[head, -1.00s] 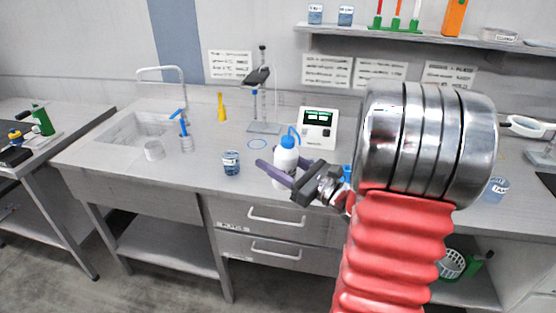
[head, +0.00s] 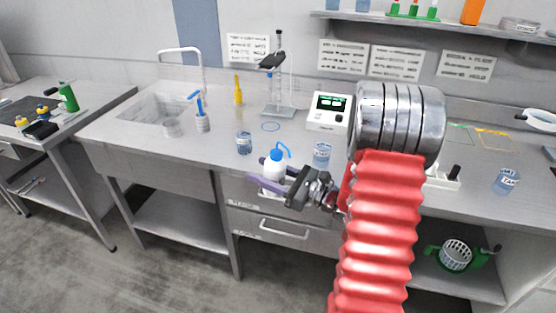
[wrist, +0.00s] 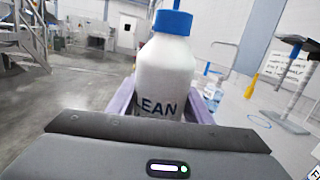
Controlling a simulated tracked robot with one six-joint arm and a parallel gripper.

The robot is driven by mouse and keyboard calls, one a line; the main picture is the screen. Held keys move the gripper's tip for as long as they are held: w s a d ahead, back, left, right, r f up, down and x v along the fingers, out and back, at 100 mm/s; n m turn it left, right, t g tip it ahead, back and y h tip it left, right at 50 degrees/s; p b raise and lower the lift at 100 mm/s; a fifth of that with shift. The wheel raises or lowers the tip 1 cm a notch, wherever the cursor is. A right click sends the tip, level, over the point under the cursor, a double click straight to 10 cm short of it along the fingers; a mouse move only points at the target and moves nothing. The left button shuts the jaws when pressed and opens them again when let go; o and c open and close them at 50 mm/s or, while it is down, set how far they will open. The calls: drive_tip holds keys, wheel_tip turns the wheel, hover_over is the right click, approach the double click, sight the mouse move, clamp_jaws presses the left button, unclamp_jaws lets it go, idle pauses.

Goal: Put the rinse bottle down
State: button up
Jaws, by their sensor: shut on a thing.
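The rinse bottle (head: 273,172) is white with a blue cap and bent blue spout. My gripper (head: 271,181) is shut on it, with a purple finger on each side. The bottle is roughly upright, by the front edge of the grey bench (head: 205,154) in the head view. Whether it touches the bench I cannot tell. In the wrist view the bottle (wrist: 165,75) stands between the fingers, with the letters "LEAN" showing; its base is hidden by my gripper body. A thin blue ring (head: 270,127) lies on the bench behind it.
A labelled jar (head: 244,143) stands left of the bottle and a labelled beaker (head: 321,155) right of it. A stand (head: 278,110) and a white instrument (head: 328,112) are behind. The sink (head: 158,108) is at left.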

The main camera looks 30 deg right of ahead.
drive_tip(key=w+a+f+n+g+y, duration=0.1)
drive_tip(key=a+f+n+g+y, duration=0.3)
drive_tip(key=a+f, duration=1.2)
drive_tip(key=shift+a+f+g+y, duration=0.2)
drive_tip(key=shift+f+g+y, duration=0.35)
drive_tip(key=shift+y, duration=0.15)
